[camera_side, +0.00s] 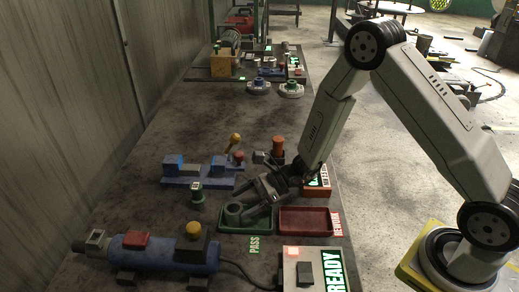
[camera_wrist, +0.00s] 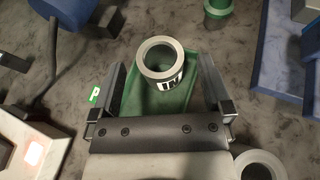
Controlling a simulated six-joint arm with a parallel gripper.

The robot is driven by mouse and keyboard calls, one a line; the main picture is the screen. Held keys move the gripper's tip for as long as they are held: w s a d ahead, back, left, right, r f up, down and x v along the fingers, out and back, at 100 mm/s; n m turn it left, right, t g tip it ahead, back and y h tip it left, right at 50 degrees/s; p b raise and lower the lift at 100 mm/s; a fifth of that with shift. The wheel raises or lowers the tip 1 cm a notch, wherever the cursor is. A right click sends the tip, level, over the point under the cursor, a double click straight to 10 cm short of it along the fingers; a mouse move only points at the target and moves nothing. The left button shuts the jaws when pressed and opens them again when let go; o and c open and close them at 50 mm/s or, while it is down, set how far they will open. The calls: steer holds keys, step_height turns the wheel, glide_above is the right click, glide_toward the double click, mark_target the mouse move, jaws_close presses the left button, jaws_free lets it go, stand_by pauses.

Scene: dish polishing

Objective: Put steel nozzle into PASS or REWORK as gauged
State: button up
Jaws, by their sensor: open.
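The steel nozzle (camera_side: 233,213) is a short grey ring-topped cylinder, standing upright at the left part of the green PASS tray (camera_side: 262,229). In the wrist view the nozzle (camera_wrist: 178,70) shows its open bore and a dark-and-white marking, with the green tray (camera_wrist: 160,102) around and below it. My gripper (camera_side: 254,199) is low over the PASS tray. In the wrist view its fingers (camera_wrist: 162,75) are spread on either side of the nozzle, with gaps visible. The red REWORK tray (camera_side: 306,221) is empty, to the right of the PASS tray.
A blue fixture (camera_side: 190,181) and a green-based piece (camera_side: 197,194) stand left of my gripper. A blue cylindrical machine (camera_side: 165,253) lies at front left. The READY box (camera_side: 312,268) is in front of the trays. A grey ring (camera_wrist: 256,165) shows at the wrist view's lower right.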

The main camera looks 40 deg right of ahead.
steer(key=v, duration=0.8)
steer(key=shift+a, duration=0.1)
stand_by(0.4)
steer(key=shift+s, duration=0.2)
steer(key=s+n+g, duration=0.1)
steer(key=s+n+g+h, duration=0.1)
steer(key=s+n, duration=0.1)
steer(key=s+a+n+g, duration=0.1)
steer(key=s+n+g, duration=0.1)
steer(key=shift+r+h, duration=0.35)
steer(key=shift+h, duration=0.05)
steer(key=s+d+r+n+h, duration=0.2)
steer(key=s+d+n+h, duration=0.1)
steer(key=n, duration=0.5)
steer(key=s+d+r+n+t+h, duration=0.1)
steer(key=s+d+r+n+h, duration=0.2)
steer(key=d+n+h, duration=0.2)
steer(key=n+h, duration=0.2)
steer(key=n, duration=0.2)
steer(key=shift+s+h, duration=0.3)
